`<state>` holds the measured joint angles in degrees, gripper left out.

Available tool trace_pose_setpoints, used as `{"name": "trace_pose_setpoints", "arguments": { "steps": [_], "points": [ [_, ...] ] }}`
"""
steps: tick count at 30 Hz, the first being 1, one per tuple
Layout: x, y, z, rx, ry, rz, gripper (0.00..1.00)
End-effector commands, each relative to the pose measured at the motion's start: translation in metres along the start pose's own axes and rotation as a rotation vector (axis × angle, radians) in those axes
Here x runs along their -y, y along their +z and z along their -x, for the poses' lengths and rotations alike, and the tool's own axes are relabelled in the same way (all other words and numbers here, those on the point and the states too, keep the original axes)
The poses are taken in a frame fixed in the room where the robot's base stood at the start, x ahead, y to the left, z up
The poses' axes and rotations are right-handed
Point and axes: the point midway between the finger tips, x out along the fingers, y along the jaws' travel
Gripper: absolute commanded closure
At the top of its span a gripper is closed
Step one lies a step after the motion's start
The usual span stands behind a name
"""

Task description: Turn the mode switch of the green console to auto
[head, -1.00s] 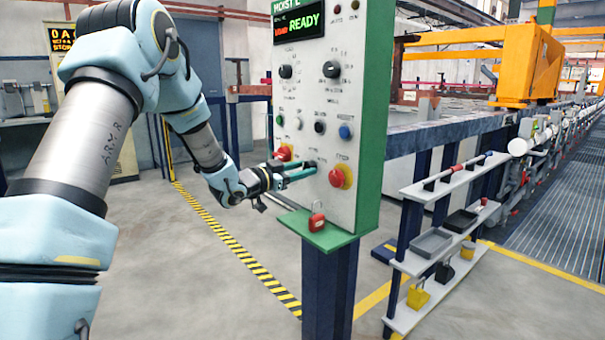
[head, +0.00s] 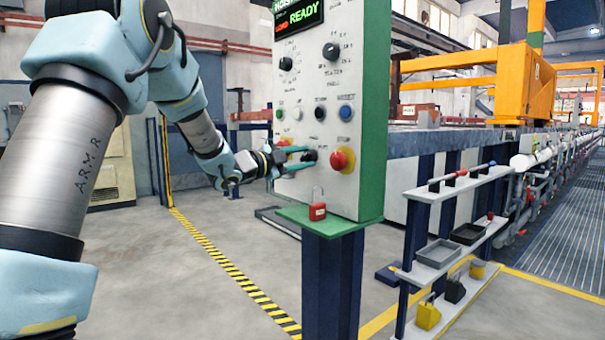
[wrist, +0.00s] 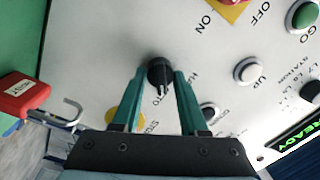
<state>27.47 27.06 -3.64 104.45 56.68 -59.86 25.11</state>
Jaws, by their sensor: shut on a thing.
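The green console (head: 374,120) stands on a dark post, with a pale front panel and a lit READY display. A black rotary knob (head: 309,155) is low on the panel, just left of the red emergency button on its yellow disc (head: 342,160). My gripper (head: 298,158) reaches it from the left. In the wrist view, my gripper (wrist: 160,80) has its two teal fingers on either side of the black knob (wrist: 159,70), shut on it. A pale pointer line on the knob points toward my palm.
A white rack (head: 440,270) with trays stands at the right. The floor left of the post is open.

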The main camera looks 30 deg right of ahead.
Motion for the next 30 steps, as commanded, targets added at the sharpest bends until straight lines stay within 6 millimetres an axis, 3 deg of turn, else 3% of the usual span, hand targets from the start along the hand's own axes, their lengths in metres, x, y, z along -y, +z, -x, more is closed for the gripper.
{"name": "trace_pose_setpoints", "arguments": {
  "steps": [10, 26, 27, 30],
  "points": [
    [-0.0025, 0.0017, 0.0004, -0.006, 0.0, -0.139, 1.0],
    [-0.0012, 0.001, 0.0004, -0.007, 0.001, -0.162, 1.0],
    [-0.0013, 0.001, 0.0004, -0.007, 0.001, -0.162, 0.55],
    [-0.0011, 0.0009, 0.0003, -0.008, 0.0, -0.162, 0.44]
  ]
}}
